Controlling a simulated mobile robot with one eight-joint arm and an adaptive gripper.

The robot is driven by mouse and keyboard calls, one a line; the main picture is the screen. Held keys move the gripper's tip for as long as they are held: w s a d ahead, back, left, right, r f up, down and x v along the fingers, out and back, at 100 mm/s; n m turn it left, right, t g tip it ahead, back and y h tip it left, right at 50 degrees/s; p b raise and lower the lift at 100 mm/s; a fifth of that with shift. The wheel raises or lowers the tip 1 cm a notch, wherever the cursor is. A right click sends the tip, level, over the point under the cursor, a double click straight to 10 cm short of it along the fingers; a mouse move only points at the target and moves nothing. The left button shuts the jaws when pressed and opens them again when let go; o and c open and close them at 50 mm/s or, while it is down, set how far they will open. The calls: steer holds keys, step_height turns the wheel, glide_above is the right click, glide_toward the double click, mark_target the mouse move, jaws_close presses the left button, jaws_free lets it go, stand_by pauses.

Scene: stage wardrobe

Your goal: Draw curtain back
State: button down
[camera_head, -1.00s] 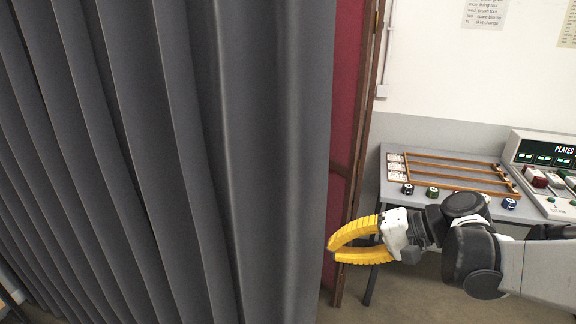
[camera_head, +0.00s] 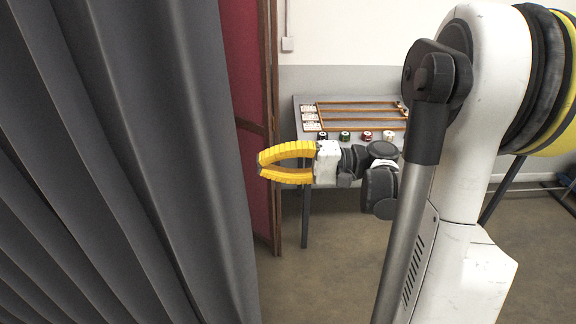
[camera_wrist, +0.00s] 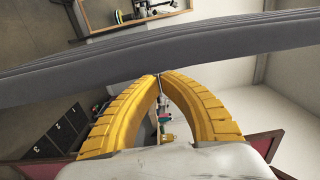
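The dark grey pleated curtain (camera_head: 130,170) hangs over the left part of the head view. Its right edge is beside my gripper (camera_head: 260,166). It also crosses the wrist view as a grey band (camera_wrist: 70,75) just beyond the fingers. The two yellow fingers bow outward and their tips come together at the band's lower edge in the wrist view (camera_wrist: 158,76). I see no fold of cloth between them. I cannot tell whether the tips touch the curtain.
A dark red panel (camera_head: 240,65) in a wooden frame stands just right of the curtain. Behind my gripper is a grey table (camera_head: 303,112) with wooden racks (camera_head: 360,115) and several small coloured spools. Open floor (camera_head: 310,280) shows in front of the table.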

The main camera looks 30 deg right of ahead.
steer(key=shift+b+x, duration=0.35)
steer(key=shift+x, duration=2.05)
